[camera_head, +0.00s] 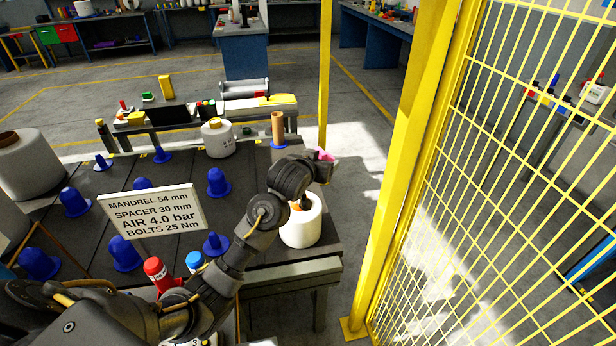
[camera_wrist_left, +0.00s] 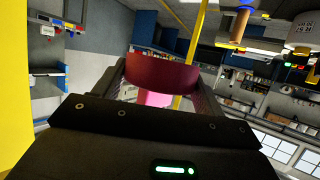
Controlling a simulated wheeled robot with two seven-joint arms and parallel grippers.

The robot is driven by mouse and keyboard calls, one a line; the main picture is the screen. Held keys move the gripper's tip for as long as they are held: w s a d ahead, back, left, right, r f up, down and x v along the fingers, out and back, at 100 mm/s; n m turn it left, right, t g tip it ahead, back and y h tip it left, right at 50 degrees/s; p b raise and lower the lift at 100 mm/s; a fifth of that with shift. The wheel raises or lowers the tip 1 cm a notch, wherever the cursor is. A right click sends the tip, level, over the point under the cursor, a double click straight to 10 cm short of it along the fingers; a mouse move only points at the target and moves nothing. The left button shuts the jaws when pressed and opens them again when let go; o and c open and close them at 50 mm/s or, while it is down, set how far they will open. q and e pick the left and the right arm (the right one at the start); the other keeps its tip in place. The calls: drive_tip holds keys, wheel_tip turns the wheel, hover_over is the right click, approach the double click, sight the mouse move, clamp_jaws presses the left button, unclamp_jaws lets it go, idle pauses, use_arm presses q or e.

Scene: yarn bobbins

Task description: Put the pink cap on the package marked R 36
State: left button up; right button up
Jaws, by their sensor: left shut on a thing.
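My left gripper (camera_head: 322,164) is shut on the pink cap (camera_wrist_left: 162,74). In the head view only a small pink part of the cap (camera_head: 321,154) shows beyond the gripper. The gripper is above and just right of a white yarn package (camera_head: 300,228) at the table's right edge, whose top my arm partly hides. Another white package (camera_head: 218,140) with small dark marking stands farther back. In the wrist view a white package (camera_wrist_left: 303,35) with small print shows at upper right. I cannot read R 36 on any package. My right gripper is not in view.
Several blue pegs (camera_head: 218,182) stand on the dark table. A sign (camera_head: 152,212) stands at the front left, with a red bottle (camera_head: 158,272) near it. A brown tube (camera_head: 278,128) stands at the back right. A yellow post and mesh fence (camera_head: 405,150) rise to the right.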

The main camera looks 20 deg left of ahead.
sight(298, 201)
use_arm(q)
drive_tip(key=s+d+r, duration=0.3)
drive_tip(key=s+r, duration=0.4)
drive_tip(key=r, duration=0.1)
drive_tip(key=w+a+f, duration=0.3)
drive_tip(key=a+f, duration=0.1)
drive_tip(key=f, duration=0.4)
drive_tip(key=w+a+f+n+y, duration=0.1)
drive_tip(key=w+a+f, duration=0.2)
drive_tip(key=f, duration=0.6)
drive_tip(key=w+a+f+y+b, duration=0.1)
drive_tip(key=w+a+f, duration=0.3)
drive_tip(key=f, duration=0.4)
drive_tip(key=shift+w+a+f, duration=0.2)
drive_tip(key=shift+a+f, duration=0.1)
drive_tip(key=shift+f, duration=0.05)
drive_tip(key=shift+f+b, duration=0.6)
drive_tip(key=shift+f, duration=0.9)
drive_tip(key=shift+f, duration=0.3)
